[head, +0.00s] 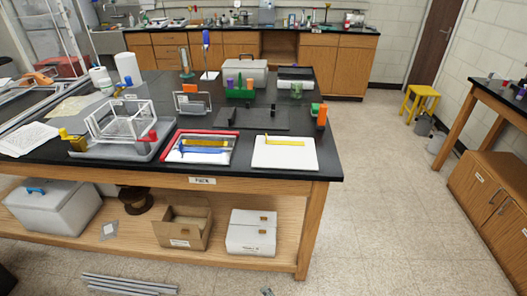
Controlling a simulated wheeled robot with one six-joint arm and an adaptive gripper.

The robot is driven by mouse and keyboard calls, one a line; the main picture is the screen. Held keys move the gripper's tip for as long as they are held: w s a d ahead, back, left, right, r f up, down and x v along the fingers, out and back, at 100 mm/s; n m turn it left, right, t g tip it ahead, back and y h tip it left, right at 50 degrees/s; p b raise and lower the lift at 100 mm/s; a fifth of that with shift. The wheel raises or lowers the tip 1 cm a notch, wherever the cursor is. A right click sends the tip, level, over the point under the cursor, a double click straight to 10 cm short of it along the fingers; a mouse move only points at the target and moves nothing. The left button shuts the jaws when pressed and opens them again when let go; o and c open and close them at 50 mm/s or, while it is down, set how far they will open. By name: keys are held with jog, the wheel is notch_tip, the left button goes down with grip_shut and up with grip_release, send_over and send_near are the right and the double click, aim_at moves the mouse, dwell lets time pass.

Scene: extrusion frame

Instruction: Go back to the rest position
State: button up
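I cannot make out my gripper or arm in the head view. A white open box-shaped frame (122,122) stands on a grey tray (150,155) at the left of the black-topped bench (215,110). A red-rimmed tray (233,150) beside it holds yellow and blue parts. A white board (298,160) at the front right carries a yellow bar (284,141). A small dark item (266,292) is cut off at the bottom edge, and I cannot tell what it is.
Grey bars (128,285) lie on the floor before the bench. Its lower shelf holds a lidded bin (55,210), an open carton (183,230) and white boxes (251,235). Free floor (385,190) lies right, up to a side bench (500,185) and yellow stool (421,95).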

jog(key=s+d+r+n+t+h, duration=0.1)
jog(key=s+d+r+n+t, duration=0.15)
jog(key=s+d, duration=0.55)
jog(key=s+d+r+n+t+h, duration=0.1)
jog(key=s+d+r+n, duration=0.2)
jog(key=s, duration=0.9)
jog(key=s+d+r+n+t+h, duration=0.1)
jog(key=s+d+r+n, duration=0.1)
jog(key=s+r, duration=0.5)
jog(key=s+d+r+n+t+h, duration=0.1)
jog(key=s+d+r+n+t, duration=0.1)
jog(key=s+r, duration=0.5)
jog(key=shift+s+d+r+n, duration=0.25)
jog(key=shift+d+r+n, duration=0.5)
jog(key=shift+r, duration=0.1)
